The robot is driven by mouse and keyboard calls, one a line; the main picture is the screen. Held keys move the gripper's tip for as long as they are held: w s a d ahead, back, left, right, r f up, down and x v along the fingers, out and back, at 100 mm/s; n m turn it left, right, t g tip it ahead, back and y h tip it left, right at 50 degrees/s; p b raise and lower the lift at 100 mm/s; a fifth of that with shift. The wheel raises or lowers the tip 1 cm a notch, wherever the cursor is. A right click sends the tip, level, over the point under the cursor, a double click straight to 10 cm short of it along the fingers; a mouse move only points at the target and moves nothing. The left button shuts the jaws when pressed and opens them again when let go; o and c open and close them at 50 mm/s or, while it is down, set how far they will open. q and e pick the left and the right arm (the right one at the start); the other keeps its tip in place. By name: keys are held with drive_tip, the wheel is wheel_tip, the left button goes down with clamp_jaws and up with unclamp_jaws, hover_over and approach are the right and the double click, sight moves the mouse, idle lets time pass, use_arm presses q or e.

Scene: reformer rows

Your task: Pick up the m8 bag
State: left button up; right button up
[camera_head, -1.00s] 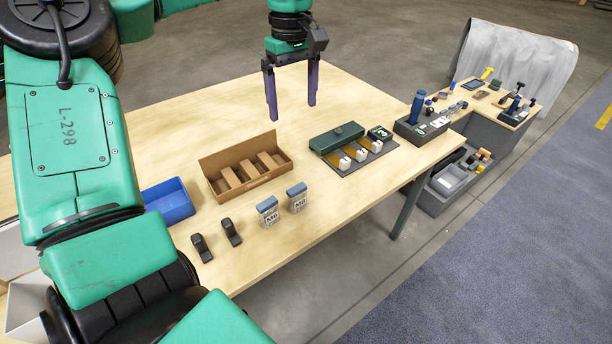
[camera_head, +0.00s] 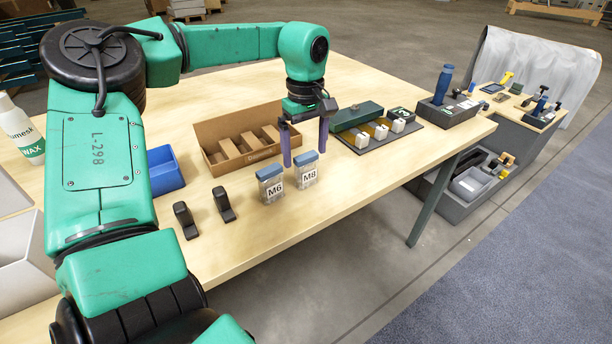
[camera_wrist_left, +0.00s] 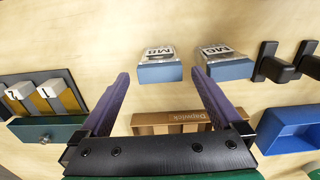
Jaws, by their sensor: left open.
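The M8 bag (camera_head: 307,174) is a small clear bag with a blue top and a white label. It stands upright near the table's front edge, beside the similar M6 bag (camera_head: 271,189). My left gripper (camera_head: 305,158) is open and empty, with its purple fingers pointing down just behind and above the M8 bag. In the left wrist view the M8 bag (camera_wrist_left: 158,68) appears upside down, just beyond and between the fingertips (camera_wrist_left: 159,76). The M6 bag (camera_wrist_left: 226,63) lies beyond the finger on the right there. My right gripper is not in view.
A cardboard divider box (camera_head: 214,157) stands behind the bags. A blue bin (camera_head: 165,172) and two black clips (camera_head: 224,204) are to the left. A green case (camera_head: 356,115) and a dark tray (camera_head: 408,133) are to the right. The table front is clear.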

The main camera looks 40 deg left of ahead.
sight(306, 173)
use_arm(q)
wheel_tip(306, 173, down, 7)
drive_tip(key=shift+d+r, duration=0.1)
drive_tip(key=shift+d, duration=0.05)
drive_tip(key=c, duration=1.5)
